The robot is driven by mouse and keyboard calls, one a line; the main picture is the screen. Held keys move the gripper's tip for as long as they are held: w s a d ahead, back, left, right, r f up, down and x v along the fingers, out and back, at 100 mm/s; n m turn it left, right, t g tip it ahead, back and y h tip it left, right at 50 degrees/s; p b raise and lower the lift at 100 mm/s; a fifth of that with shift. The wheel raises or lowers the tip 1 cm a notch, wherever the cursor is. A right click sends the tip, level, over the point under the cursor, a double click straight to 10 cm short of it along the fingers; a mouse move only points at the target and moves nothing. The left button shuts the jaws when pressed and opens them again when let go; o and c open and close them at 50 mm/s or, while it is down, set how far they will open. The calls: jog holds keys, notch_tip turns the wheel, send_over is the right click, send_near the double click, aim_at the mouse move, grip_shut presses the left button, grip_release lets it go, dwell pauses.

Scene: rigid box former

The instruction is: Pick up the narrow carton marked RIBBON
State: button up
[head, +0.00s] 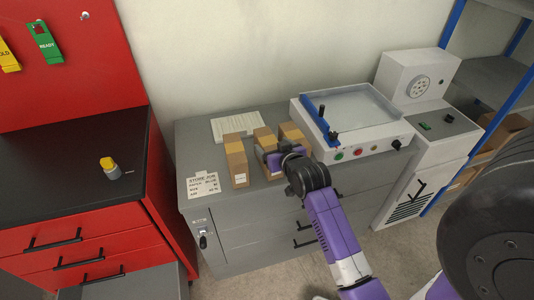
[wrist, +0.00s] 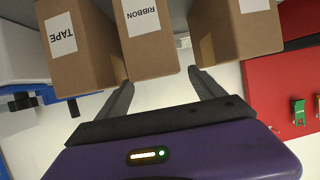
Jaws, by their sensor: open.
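The narrow RIBBON carton (wrist: 150,48) is brown cardboard with a white label, upside down in the wrist view. It is the middle of three cartons; in the head view it is the middle box (head: 264,135), its lower part partly hidden by my gripper (head: 275,158). My gripper (wrist: 163,76) is open in the wrist view. Its two dark fingers point at the RIBBON carton, one towards each side of it, with the tips by the gaps beside it. I cannot tell whether they touch any carton.
The TAPE carton (wrist: 75,45) stands close on one side, another carton (wrist: 235,32) on the other; it also shows in the head view (head: 236,160). A white machine (head: 350,152) is to the right on the grey cabinet (head: 213,215). A job sheet (head: 202,186) lies at the left.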

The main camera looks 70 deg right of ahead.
aim_at(270, 143)
jog(key=shift+p+x, duration=0.4)
jog(key=shift+x, duration=2)
grip_shut()
